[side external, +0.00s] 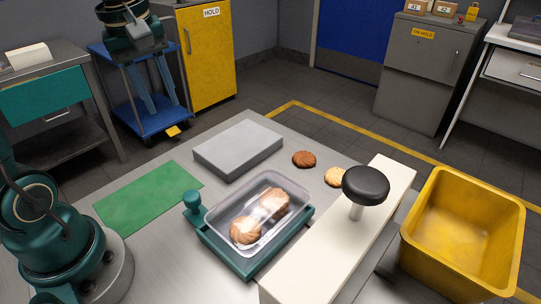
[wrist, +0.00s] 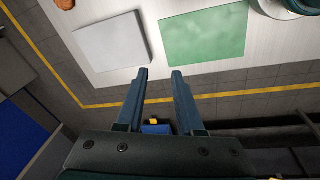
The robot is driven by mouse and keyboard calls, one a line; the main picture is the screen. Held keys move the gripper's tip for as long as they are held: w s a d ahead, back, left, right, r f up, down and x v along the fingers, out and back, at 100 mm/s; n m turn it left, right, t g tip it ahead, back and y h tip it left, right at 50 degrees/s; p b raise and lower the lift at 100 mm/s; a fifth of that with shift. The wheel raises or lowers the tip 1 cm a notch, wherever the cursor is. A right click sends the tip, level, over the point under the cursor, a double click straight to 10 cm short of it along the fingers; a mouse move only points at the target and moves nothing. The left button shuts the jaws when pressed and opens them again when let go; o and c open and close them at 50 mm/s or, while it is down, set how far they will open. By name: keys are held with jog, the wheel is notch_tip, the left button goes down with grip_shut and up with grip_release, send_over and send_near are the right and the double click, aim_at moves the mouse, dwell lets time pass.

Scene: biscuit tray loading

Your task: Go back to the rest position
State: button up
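My gripper (side external: 160,94) hangs at the upper left of the side external view, past the table's far edge and in front of the blue cart. In the wrist view my gripper (wrist: 160,73) has its two fingers apart with nothing between them. A clear tray (side external: 262,238) sits in a teal holder (side external: 243,265) on the table, with brown biscuits (side external: 244,230) in it. A dark biscuit (side external: 304,159) and a pale biscuit (side external: 334,177) lie on the table beyond it, the pale one partly hidden by a black knob.
A grey block (side external: 238,149) and a green mat (side external: 148,197) lie on the table. A cream bar with the black knob (side external: 366,185) stands right of the tray. A yellow bin (side external: 463,235) is at the right. The blue cart (side external: 150,120) stands behind my gripper.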

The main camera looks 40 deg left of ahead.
jog(key=s+d+f+m+t, duration=0.3)
jog(key=s+d+m, duration=0.4)
jog(key=d+m, duration=0.3)
jog(key=m, duration=0.4)
jog(key=shift+s+d+t+h, duration=0.3)
jog(key=shift+t+h, duration=0.1)
